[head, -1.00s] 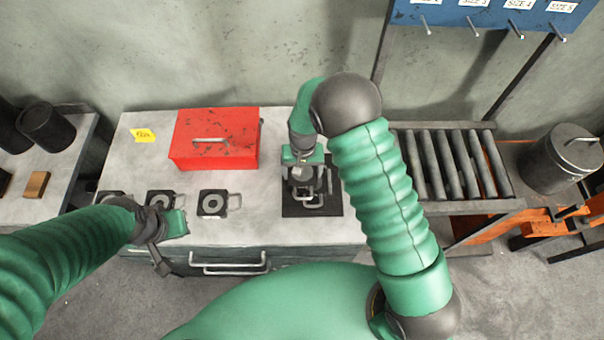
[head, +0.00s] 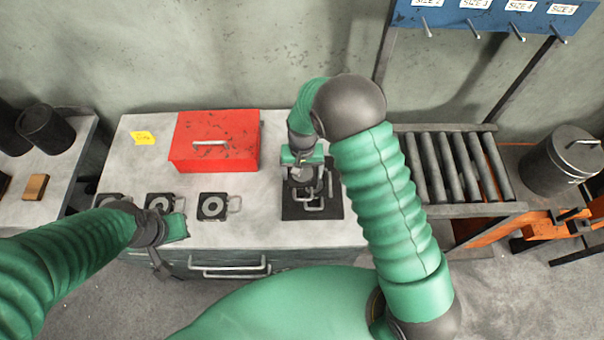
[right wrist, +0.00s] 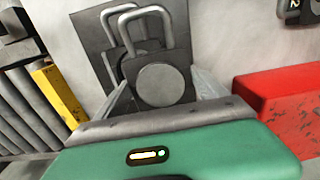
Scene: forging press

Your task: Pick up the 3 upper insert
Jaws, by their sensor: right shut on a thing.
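My right gripper (head: 303,176) is shut on a dark square insert with a round pale face and a looped handle. This insert (right wrist: 162,84) shows between the pale fingers in the right wrist view, above a dark mat (head: 333,208). Its number is not readable. A second handle and plate edge (right wrist: 122,62) show behind it, partly hidden. Three similar inserts with ring faces, at left (head: 109,201), middle (head: 158,203) and right (head: 212,206), lie in a row on the table. My left gripper (head: 176,226) is near the table's front edge; its fingers are unclear.
A red toolbox (head: 214,153) stands at the back of the grey table (head: 255,225). A yellow note (head: 143,137) lies left of it. A roller conveyor (head: 452,166) adjoins the table's right side. A dark canister (head: 559,160) stands farther right. Table space between the row and mat is clear.

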